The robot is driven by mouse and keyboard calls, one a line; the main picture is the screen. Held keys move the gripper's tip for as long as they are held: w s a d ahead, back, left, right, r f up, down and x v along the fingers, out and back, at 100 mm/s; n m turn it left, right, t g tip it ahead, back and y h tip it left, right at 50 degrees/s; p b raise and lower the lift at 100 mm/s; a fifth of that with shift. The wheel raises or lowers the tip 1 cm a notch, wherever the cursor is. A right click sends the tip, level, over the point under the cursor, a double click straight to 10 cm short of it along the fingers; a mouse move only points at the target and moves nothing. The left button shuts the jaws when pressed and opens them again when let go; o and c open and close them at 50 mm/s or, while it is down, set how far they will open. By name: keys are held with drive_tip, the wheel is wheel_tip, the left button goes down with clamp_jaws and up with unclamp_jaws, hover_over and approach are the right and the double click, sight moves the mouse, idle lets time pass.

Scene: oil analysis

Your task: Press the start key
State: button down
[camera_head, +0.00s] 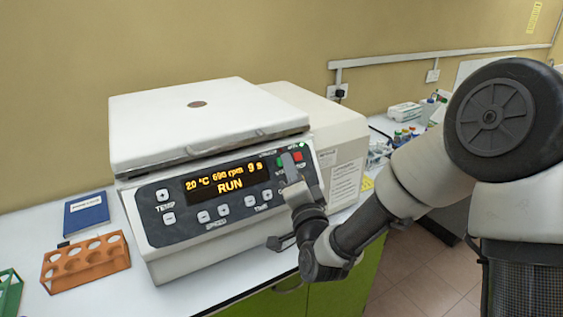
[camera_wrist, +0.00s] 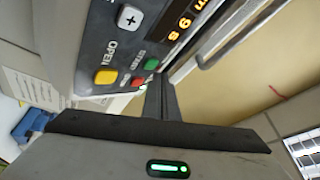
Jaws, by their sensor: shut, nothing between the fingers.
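The centrifuge (camera_head: 210,125) is a white lab machine with its lid closed. Its dark panel shows 20 °C, 698 rpm, 9 s and RUN on the display (camera_head: 228,182). The green start key (camera_wrist: 151,64) sits beside the red key (camera_wrist: 137,81) in the wrist view. The red key also shows right of my fingers in the head view (camera_head: 297,156). My gripper (camera_head: 290,160) is shut and empty, with its tips at the panel's right end. In the wrist view the fingertips (camera_wrist: 159,80) are close by the green key. Whether they touch it I cannot tell.
A yellow OPEN key (camera_wrist: 106,77) is near the red key. An orange tube rack (camera_head: 88,264), a blue book (camera_head: 87,214) and part of a green rack (camera_head: 9,292) are at the left on the white bench. Small bottles (camera_head: 405,137) stand behind my arm at the right.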

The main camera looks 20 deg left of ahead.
drive_tip(key=shift+r, duration=0.1)
drive_tip(key=shift+s+d+r+p, duration=0.3)
drive_tip(key=shift+s+d+r, duration=0.4)
drive_tip(key=shift+d, duration=0.1)
drive_tip(key=shift+s+d+r+p, duration=0.25)
drive_tip(key=shift+s+d+r, duration=0.35)
drive_tip(key=shift+s+d, duration=0.15)
drive_tip(key=shift+w, duration=0.1)
